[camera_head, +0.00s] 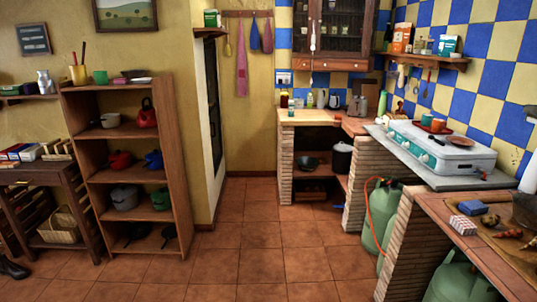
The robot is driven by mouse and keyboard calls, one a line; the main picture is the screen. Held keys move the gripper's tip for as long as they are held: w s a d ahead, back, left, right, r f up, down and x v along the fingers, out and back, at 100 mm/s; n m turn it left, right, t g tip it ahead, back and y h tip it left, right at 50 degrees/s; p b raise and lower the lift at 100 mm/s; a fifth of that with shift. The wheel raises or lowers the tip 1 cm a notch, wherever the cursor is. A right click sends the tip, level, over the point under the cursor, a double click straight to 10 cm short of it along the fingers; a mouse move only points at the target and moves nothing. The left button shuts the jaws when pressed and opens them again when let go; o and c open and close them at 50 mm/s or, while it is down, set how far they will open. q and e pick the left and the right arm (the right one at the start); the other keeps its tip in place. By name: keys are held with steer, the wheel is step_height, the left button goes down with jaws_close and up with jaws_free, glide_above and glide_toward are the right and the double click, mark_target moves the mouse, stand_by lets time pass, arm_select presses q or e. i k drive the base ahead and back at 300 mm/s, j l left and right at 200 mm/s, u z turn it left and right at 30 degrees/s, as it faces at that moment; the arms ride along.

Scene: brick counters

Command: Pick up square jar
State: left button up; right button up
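Several small jars and containers stand on the far wooden counter (308,117) at the back. A pale glass container (322,98) stands near the middle. They are too small for me to tell which one is the square jar. Neither of my grippers is in view.
A brown shelf (128,176) with pots stands at the left. A stove (440,147) sits on the right-hand brick counter, with green gas cylinders (379,215) below. A nearer wooden counter (490,245) fills the lower right. The tiled floor (262,240) between is clear.

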mark_target(427, 45)
steer(key=i+l, duration=0.2)
steer(key=i, duration=0.25)
steer(key=i+l, duration=0.2)
steer(key=i, duration=0.3)
steer(key=i+l, duration=0.15)
steer(key=i, duration=0.3)
steer(key=i+l, duration=0.2)
steer(key=i, duration=0.3)
steer(key=i+l, duration=0.2)
steer(key=i, duration=0.25)
steer(key=i+l, duration=0.2)
steer(key=i, duration=0.3)
steer(key=i+l, duration=0.2)
steer(key=i, duration=0.25)
steer(key=z, duration=1.4)
